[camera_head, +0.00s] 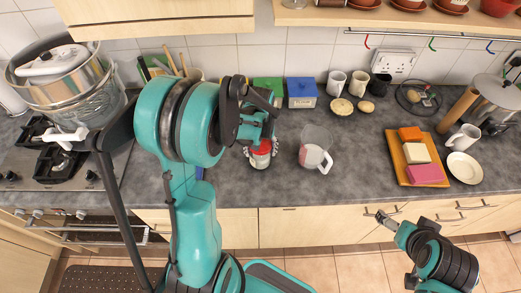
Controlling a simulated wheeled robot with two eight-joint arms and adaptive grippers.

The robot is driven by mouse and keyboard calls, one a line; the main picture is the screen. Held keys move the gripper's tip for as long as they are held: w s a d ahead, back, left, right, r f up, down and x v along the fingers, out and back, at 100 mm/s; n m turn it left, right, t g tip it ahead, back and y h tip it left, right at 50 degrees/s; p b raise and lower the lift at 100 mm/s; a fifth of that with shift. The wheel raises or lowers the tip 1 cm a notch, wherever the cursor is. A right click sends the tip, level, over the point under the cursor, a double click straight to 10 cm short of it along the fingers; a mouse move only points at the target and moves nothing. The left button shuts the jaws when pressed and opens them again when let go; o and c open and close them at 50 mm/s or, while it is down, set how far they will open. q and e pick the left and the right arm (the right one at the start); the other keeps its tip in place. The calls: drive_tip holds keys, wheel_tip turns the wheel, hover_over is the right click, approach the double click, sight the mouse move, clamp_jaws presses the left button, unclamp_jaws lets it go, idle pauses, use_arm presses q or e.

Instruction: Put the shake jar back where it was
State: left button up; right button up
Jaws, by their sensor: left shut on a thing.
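A small jar with a red top and a pale lower body (261,159), seemingly the shake jar, is at the middle of the grey counter. My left gripper (261,148) reaches down over it from above, its fingers at the jar's two sides, shut on it. The gripper and wrist hide part of the jar, and I cannot tell whether its base touches the counter. My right gripper (376,214) is near the cupboard fronts at lower right, away from the jar; its opening is too small to judge.
A clear jug with a white handle (314,157) stands just right of the jar. Blue (301,93) and green (268,86) boxes stand behind. A wooden board (396,165) with coloured blocks lies at right. A hob with a large pot (75,90) is at left.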

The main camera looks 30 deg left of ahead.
use_arm(q)
drive_tip(key=o, duration=1.3)
drive_tip(key=shift+f, duration=0.1)
drive_tip(key=shift+r+p, duration=0.35)
drive_tip(key=shift+r, duration=0.25)
wheel_tip(320, 180, up, 11)
drive_tip(key=shift+f+p, duration=0.15)
drive_tip(key=shift+p, duration=0.95)
drive_tip(key=shift+s+d+r, duration=0.1)
drive_tip(key=shift+r, duration=0.2)
drive_tip(key=s+d+r+m+t, duration=0.1)
drive_tip(key=s+d+m+t, duration=0.1)
drive_tip(key=s+d, duration=0.1)
drive_tip(key=s+d+r+m+t, duration=0.2)
drive_tip(key=s+d, duration=0.1)
drive_tip(key=s, duration=0.1)
drive_tip(key=s+d+r+m+t, duration=0.2)
drive_tip(key=s+d+t, duration=0.1)
drive_tip(key=d, duration=0.1)
drive_tip(key=shift+s+d, duration=0.1)
drive_tip(key=shift+s, duration=0.15)
